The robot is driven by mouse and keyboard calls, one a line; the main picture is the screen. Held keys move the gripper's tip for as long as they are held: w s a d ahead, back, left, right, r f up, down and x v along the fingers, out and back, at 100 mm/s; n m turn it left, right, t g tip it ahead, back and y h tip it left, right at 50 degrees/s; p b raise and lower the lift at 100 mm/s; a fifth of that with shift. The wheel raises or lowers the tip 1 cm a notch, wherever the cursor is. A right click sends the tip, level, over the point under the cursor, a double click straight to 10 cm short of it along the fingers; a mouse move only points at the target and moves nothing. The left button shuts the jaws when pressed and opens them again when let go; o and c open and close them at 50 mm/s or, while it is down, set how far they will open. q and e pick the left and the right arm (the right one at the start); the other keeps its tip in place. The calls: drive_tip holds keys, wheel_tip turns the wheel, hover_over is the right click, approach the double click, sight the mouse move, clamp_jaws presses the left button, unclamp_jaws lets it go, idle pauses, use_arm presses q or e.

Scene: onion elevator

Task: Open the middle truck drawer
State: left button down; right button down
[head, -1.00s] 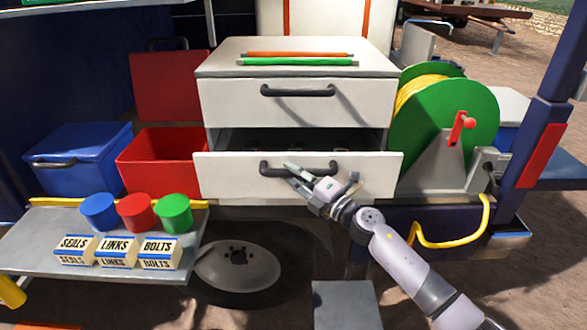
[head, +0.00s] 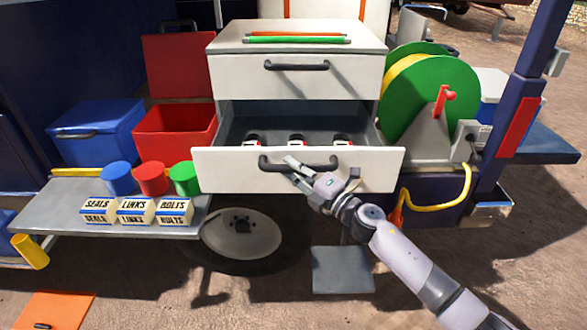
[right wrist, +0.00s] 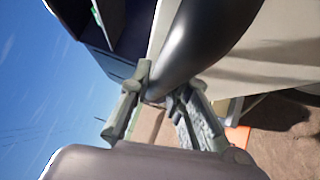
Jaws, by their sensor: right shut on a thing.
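The white drawer unit (head: 292,38) stands in the middle of the head view. Its upper drawer (head: 235,82) is closed. My right gripper (head: 292,167) is shut on the dark handle (head: 326,166) of this open drawer, near the handle's middle. In the right wrist view the dark handle (right wrist: 205,45) runs between the fingers (right wrist: 160,100). My left gripper is not in view.
A green reel (head: 428,95) with a red crank stands right of the drawers. A red box (head: 172,132) and a blue box (head: 95,128) stand left. A grey shelf (head: 60,210) with coloured cups and labelled blocks juts out at front left.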

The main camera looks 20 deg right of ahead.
drive_tip(key=shift+w, duration=0.1)
drive_tip(key=c, duration=1.8)
unclamp_jaws()
drive_tip(key=v, duration=1.2)
